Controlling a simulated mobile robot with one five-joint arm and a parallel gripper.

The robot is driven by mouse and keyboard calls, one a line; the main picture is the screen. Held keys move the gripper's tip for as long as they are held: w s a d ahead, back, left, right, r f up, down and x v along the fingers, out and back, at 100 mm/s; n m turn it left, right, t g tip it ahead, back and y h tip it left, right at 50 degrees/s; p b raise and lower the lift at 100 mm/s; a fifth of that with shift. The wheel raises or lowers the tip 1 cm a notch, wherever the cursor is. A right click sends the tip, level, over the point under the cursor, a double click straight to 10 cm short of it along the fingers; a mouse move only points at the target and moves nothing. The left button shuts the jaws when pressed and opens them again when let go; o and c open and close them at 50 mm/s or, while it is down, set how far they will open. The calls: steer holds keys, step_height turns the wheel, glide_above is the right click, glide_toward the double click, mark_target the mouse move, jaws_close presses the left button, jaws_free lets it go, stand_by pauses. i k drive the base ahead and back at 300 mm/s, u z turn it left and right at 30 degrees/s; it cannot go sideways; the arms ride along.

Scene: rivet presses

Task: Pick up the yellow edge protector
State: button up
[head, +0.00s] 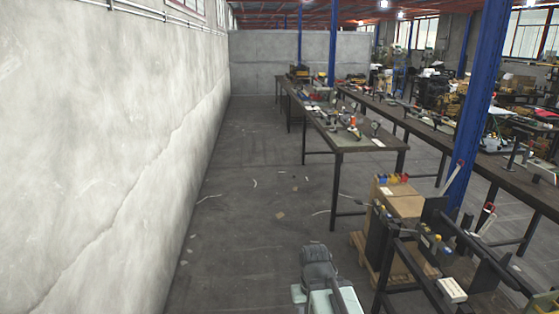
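Small yellow, red and blue pieces lie together on top of a cardboard box (405,204) at the right. The yellow piece (404,178) may be the yellow edge protector, but it is too small to make out its shape. A grey and pale green part of my own body shows at the bottom centre, to the left of and nearer than the box. I cannot make out any gripper fingers in this view.
A near workbench (400,240) with small items and a white box (452,290) stands at the lower right. A blue post (478,110) rises behind it. A long table (350,140) stands farther back. Bare floor (240,230) with scattered scraps lies beside the left wall (110,130).

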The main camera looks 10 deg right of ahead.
mark_target(393, 178)
steer(key=i, duration=2.95)
steer(key=z, duration=1.55)
